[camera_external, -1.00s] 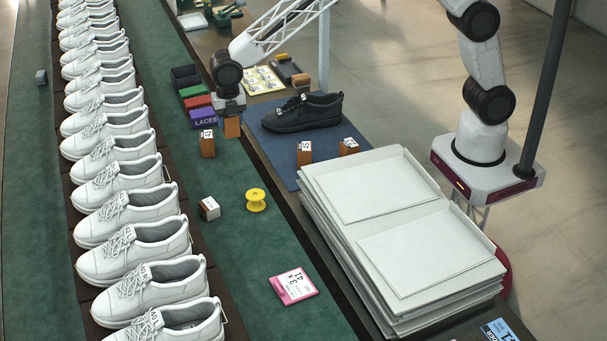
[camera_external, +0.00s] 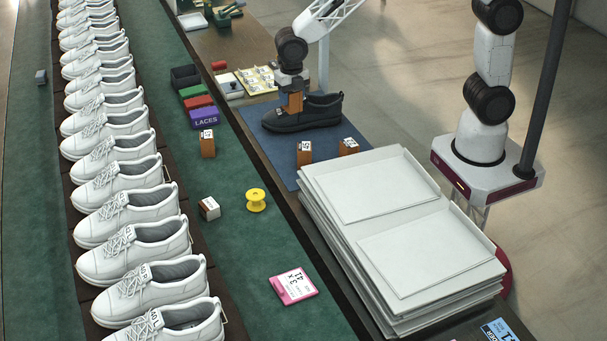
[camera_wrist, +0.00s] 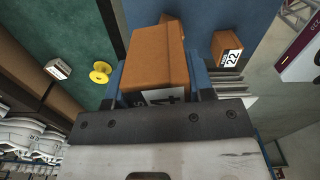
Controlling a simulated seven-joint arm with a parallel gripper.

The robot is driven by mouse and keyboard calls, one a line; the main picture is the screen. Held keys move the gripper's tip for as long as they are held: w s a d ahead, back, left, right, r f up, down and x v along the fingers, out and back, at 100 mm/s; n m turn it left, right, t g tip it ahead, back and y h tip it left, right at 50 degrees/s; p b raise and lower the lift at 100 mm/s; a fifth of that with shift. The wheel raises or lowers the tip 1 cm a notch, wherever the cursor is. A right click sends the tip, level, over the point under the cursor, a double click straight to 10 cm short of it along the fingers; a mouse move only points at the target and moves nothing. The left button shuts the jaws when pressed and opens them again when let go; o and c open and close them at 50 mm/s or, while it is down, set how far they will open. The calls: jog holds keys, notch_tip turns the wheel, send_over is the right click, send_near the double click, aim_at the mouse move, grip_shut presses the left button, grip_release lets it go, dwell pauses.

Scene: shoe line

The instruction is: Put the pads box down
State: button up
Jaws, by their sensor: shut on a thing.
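My gripper (camera_external: 293,88) is shut on a small orange-brown box (camera_external: 295,102), taken to be the pads box. In the external view it holds the box in front of the black shoe (camera_external: 322,106), over the blue mat (camera_external: 258,135). In the wrist view the held box (camera_wrist: 158,62) sits between the blue fingers of my gripper (camera_wrist: 160,80), with part of a white label showing. The gap below the box cannot be judged. The shoe is partly hidden behind the box and gripper.
Two brown labelled boxes (camera_external: 304,154) (camera_external: 348,147) stand on the mat's near part. Another box (camera_external: 207,144), a white-faced box (camera_external: 209,209), a yellow spool (camera_external: 256,200) and a pink card (camera_external: 293,287) are on the green belt. Stacked white trays (camera_external: 335,240) border the mat.

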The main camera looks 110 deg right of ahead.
jog(key=s+a+f+n, duration=0.1)
jog(key=s+a+f, duration=0.1)
jog(key=s, duration=1.3)
jog(key=s+a+f+n, duration=0.2)
jog(key=s, duration=1.4)
notch_tip(320, 180, down, 8)
jog(key=shift+w+d+f, duration=0.15)
jog(key=shift+w+f, duration=0.05)
jog(key=shift+f, duration=0.05)
send_over(333, 143)
jog(key=shift+d+f, duration=0.15)
jog(key=shift+f, duration=0.6)
jog(key=shift+f, duration=0.1)
jog(key=shift+f, duration=1.7)
jog(key=shift+f, duration=0.1)
